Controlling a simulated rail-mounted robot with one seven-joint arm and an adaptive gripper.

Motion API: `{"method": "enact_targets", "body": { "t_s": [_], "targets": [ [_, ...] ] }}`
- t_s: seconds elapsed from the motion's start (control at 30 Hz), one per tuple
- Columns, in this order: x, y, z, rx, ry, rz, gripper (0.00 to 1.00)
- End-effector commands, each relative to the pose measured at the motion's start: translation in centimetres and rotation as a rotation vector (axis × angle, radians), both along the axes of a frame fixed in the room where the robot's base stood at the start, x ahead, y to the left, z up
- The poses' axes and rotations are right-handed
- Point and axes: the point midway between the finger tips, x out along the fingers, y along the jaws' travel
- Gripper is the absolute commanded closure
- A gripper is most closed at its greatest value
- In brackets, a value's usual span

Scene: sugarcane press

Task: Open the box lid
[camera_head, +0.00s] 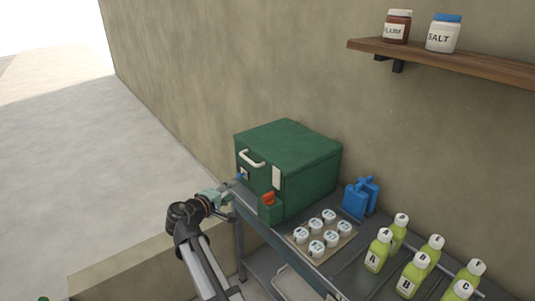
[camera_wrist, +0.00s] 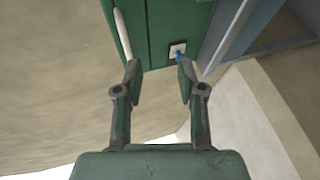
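The green box (camera_head: 312,183) stands at the far end of the metal table, its lid (camera_head: 288,140) closed. A white handle (camera_head: 252,159) is on the lid's front side; it also shows in the wrist view (camera_wrist: 122,35). Below it on the box front is a small pale plate (camera_wrist: 177,47) with a blue piece (camera_wrist: 181,56). My gripper (camera_head: 229,188) is just in front of this box face, low, near the blue piece. In the wrist view my gripper (camera_wrist: 158,72) has its fingers apart with nothing between them. The right fingertip appears close to the blue piece; contact cannot be told.
A green side block with a red-orange part (camera_head: 268,198) adjoins the box. White-lidded cups (camera_head: 316,248), blue containers (camera_head: 357,198) and yellow-green bottles (camera_head: 378,251) crowd the table (camera_head: 338,276). A wall shelf (camera_head: 450,62) holds two jars. Open floor lies left of the box.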

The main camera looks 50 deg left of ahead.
Motion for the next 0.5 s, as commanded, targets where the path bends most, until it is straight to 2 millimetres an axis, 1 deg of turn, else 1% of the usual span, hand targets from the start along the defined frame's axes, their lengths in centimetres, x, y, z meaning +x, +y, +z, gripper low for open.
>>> {"method": "enact_targets", "body": {
  "t_s": [0.03,0.1,0.17,0.27,0.33,0.5],
  "targets": [
    [-1.6,1.4,2.6,0.022,-0.025,0.010,0.61],
    [-2.8,2.2,4.5,0.042,-0.050,0.015,0.61],
    [-3.4,2.5,5.4,0.053,-0.064,0.016,0.61],
    [-3.4,2.8,5.9,0.060,-0.071,0.017,0.61],
    [-2.8,3.0,5.7,0.059,-0.071,0.016,0.61],
    [-0.6,4.0,5.2,0.057,-0.071,0.015,0.61]
  ]
}}
